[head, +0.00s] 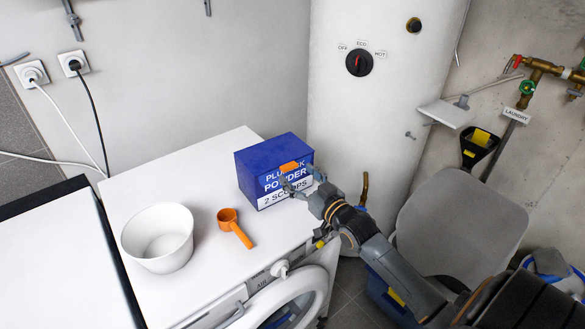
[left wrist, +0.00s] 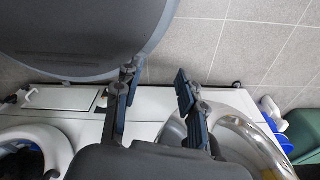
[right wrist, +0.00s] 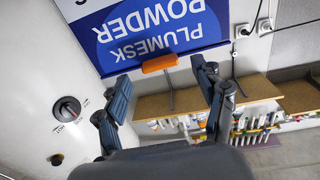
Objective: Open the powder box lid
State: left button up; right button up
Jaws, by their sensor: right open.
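The blue powder box (head: 258,166), with white lettering, stands on the white washing machine top (head: 205,192) with its top closed. An orange tab (head: 289,166) sits at its upper front edge. My right gripper (head: 300,182) is at the box's front right corner. In the right wrist view the box (right wrist: 150,22) and the orange tab (right wrist: 160,64) lie just beyond the open, empty fingers (right wrist: 163,88); I see no contact with the tab. My left gripper (left wrist: 155,80) shows only in the left wrist view, open and empty, away from the box.
An orange scoop (head: 234,227) and a white bowl (head: 158,237) stand on the machine left of the box. A white water heater (head: 345,105) rises behind it. A grey rounded panel (head: 455,222) is at right. The machine's round door (head: 290,299) is in front.

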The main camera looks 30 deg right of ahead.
aim_at(291, 169)
jog(key=shift+w, duration=1.55)
pick_arm(q)
jog(key=shift+s+a+r, duration=0.1)
jog(key=shift+s+a, duration=0.1)
jog(key=shift+s, duration=0.25)
jog(key=shift+s+a+r, duration=0.1)
jog(key=shift+s+a, duration=0.1)
jog(key=shift+s, duration=0.2)
pick_arm(e)
jog(key=shift+w, duration=0.1)
